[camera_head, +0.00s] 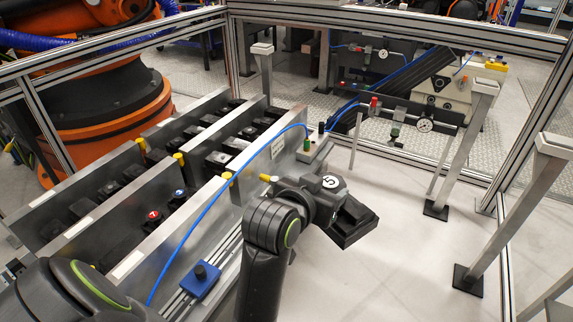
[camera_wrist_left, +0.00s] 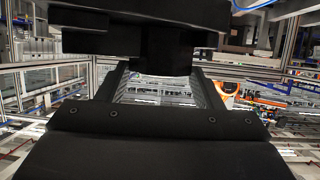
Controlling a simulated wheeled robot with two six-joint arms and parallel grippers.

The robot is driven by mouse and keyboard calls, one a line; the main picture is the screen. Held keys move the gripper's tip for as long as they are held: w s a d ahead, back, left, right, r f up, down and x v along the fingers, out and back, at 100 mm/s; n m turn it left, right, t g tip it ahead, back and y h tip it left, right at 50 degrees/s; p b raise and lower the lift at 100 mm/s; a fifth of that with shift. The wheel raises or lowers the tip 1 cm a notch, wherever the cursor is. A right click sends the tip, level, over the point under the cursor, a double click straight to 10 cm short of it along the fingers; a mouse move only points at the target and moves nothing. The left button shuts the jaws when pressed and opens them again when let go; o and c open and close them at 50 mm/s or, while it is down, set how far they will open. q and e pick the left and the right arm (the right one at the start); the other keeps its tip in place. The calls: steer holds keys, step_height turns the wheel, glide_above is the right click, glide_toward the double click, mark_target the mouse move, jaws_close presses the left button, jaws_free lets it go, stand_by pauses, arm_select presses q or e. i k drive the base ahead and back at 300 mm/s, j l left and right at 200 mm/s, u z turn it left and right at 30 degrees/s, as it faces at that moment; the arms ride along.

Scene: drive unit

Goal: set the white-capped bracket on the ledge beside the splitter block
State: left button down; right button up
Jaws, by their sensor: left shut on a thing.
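My left gripper (camera_head: 350,222) is above the pale floor, right of the metal rack. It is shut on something. In the left wrist view a dark block (camera_wrist_left: 166,52) sits ahead of the black gripper body, between the finger bars. I cannot make out a white cap on it, and in the head view the held thing is hidden. I cannot make out the ledge clearly. My right gripper is not in view.
The metal rack (camera_head: 130,215) with upright plates and dark parts fills the left. A blue hose (camera_head: 205,215) arches over its near side. A blue block (camera_head: 200,280) sits on a rail. White-capped posts (camera_head: 485,88) stand right. Bare floor (camera_head: 385,270) lies between.

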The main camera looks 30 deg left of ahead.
mark_target(294, 173)
steer(key=i+u, duration=0.2)
steer(key=i, duration=0.8)
steer(key=i+l+u, duration=0.15)
steer(key=i+u, duration=0.25)
steer(key=i+l+u, duration=0.35)
steer(key=i, duration=0.2)
steer(key=i+l+u, duration=0.8)
steer(key=l, duration=0.15)
steer(key=i+l+u, duration=0.15)
steer(key=l, duration=0.45)
steer(key=l+u, duration=0.15)
steer(key=l, duration=0.45)
